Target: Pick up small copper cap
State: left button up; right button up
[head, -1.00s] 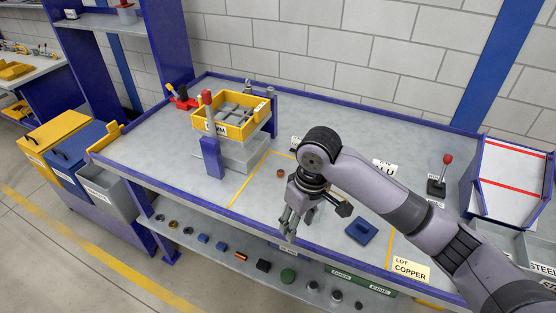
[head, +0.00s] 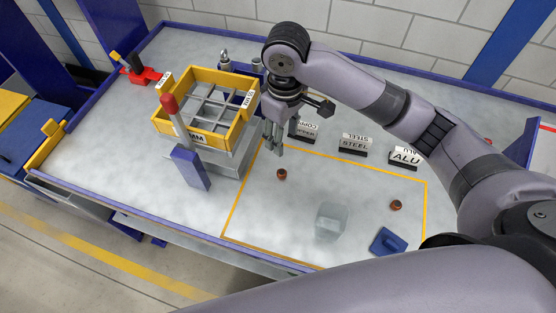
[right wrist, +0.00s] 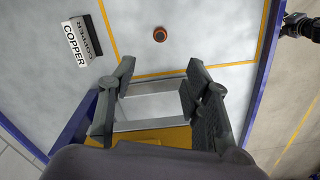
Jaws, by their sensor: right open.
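A small copper-brown cap (head: 282,174) stands on the grey table inside the yellow outline. It also shows in the right wrist view (right wrist: 160,34), beyond the fingertips. A second copper-coloured piece (head: 396,205) stands farther right; the two look similar in size. My right gripper (head: 273,146) is open and empty, above the table, just behind and left of the nearer cap, beside the yellow sorting tray. In the right wrist view its fingers (right wrist: 160,78) are spread apart. A dark piece (right wrist: 297,25) at that view's right edge looks like my left gripper; its jaws are unclear.
The yellow divided tray (head: 246,118) stands on a grey stand with a red-knobbed lever (head: 170,104). Copper (head: 303,131), steel (head: 353,144) and alu (head: 405,157) signs stand behind. A translucent cup (head: 331,221) and a blue block (head: 388,241) stand in front.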

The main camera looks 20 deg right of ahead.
notch_tip(320, 180, down, 4)
jog(key=s+r, duration=0.1)
pick_arm(q)
jog(key=s+r+p, duration=0.1)
jog(key=s, duration=0.3)
pick_arm(e)
send_over(283, 173)
notch_tip(283, 173, down, 8)
jog(key=shift+r+p, duration=0.1)
jog(key=shift+p, duration=0.35)
jog(key=shift+f+p, duration=0.3)
jog(key=shift+f, duration=0.1)
notch_tip(283, 173, down, 4)
jog(key=shift+f+p, duration=0.1)
jog(key=shift+p, duration=0.5)
jog(key=shift+f, duration=0.1)
jog(key=c, duration=0.3)
pick_arm(q)
jog(key=shift+w+r, duration=1.4)
jog(key=shift+w, duration=0.15)
pick_arm(e)
grip_shut()
